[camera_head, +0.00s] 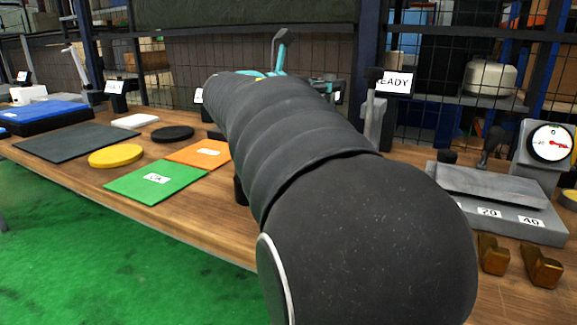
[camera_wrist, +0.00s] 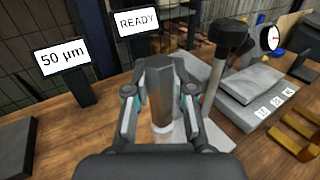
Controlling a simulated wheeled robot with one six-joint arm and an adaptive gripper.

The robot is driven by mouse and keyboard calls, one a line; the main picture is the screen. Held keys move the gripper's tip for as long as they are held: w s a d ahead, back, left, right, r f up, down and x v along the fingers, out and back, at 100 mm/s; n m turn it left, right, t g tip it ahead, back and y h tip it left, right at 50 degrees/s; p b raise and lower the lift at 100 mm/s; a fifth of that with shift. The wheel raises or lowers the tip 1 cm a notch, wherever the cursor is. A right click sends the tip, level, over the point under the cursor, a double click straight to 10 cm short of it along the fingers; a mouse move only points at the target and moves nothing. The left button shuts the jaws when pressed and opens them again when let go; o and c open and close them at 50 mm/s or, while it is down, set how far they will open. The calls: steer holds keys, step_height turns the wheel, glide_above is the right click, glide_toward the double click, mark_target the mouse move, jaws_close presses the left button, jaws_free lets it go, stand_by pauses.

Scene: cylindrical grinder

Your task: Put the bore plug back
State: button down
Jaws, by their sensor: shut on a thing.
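My gripper (camera_wrist: 160,92) is shut on the bore plug (camera_wrist: 161,80) in the wrist view. The plug is a grey metal piece with a faceted upper part and a paler round lower part, and it stands roughly upright between the fingers. Its lower end is partly hidden by my gripper, so I cannot tell whether it touches anything. In the head view my own dark arm hides the plug and most of the gripper.
Right of the plug stands a grey post with a black top (camera_wrist: 228,38). A grey block with number labels (camera_wrist: 247,84), a dial gauge (camera_head: 550,143) and brass blocks (camera_head: 493,254) lie farther right. READY (camera_wrist: 136,21) and 50 µm (camera_wrist: 61,57) signs stand behind. A green mat (camera_head: 150,187) lies left.

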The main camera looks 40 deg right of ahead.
steer(key=w+a+f, duration=0.4)
steer(key=w+f, duration=0.6)
steer(key=shift+w+f, duration=0.3)
steer(key=shift+f, duration=0.1)
steer(key=shift+f+b, duration=0.2)
steer(key=shift+b, duration=0.1)
steer(key=c, duration=1)
jaws_free()
steer(key=w+a, duration=0.1)
steer(key=a, duration=1)
steer(key=shift+w+a+r, duration=0.15)
steer(key=shift+w+a, duration=0.15)
steer(key=shift+a, duration=0.1)
